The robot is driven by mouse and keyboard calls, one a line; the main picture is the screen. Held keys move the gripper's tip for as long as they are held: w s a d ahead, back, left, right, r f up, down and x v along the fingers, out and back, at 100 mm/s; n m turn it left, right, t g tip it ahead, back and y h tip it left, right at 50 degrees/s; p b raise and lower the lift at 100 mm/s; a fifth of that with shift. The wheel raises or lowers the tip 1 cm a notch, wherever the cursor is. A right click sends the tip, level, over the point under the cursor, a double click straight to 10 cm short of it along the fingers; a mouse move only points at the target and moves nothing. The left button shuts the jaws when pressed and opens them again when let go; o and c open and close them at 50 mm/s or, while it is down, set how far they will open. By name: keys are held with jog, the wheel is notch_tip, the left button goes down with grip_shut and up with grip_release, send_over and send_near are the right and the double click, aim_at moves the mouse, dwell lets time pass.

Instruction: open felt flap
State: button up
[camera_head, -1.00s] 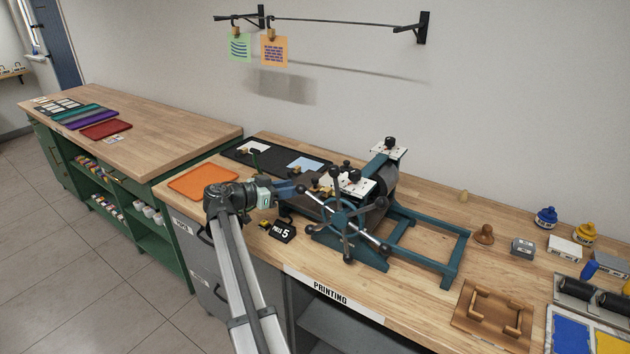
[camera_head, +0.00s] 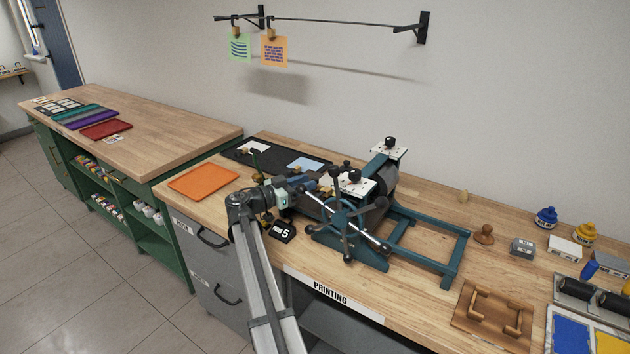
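I cannot make out the felt flap as a separate piece; the bed of the teal printing press (camera_head: 345,215) is partly hidden behind my arm and the press's spoked wheel. My gripper (camera_head: 308,182) is at the left side of the press, low over its bed. Its fingers are small and overlap the press parts, so I cannot tell whether they are open or shut or touch anything. A dark mat (camera_head: 243,157) lies behind my wrist, with a white sheet (camera_head: 254,147) and a pale blue sheet (camera_head: 305,164) on it.
An orange tray (camera_head: 203,181) lies left of my arm. The wood between press and wall is mostly clear.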

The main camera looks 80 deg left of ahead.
jog(key=shift+x, duration=2)
jog(key=shift+c, duration=0.4)
grip_shut()
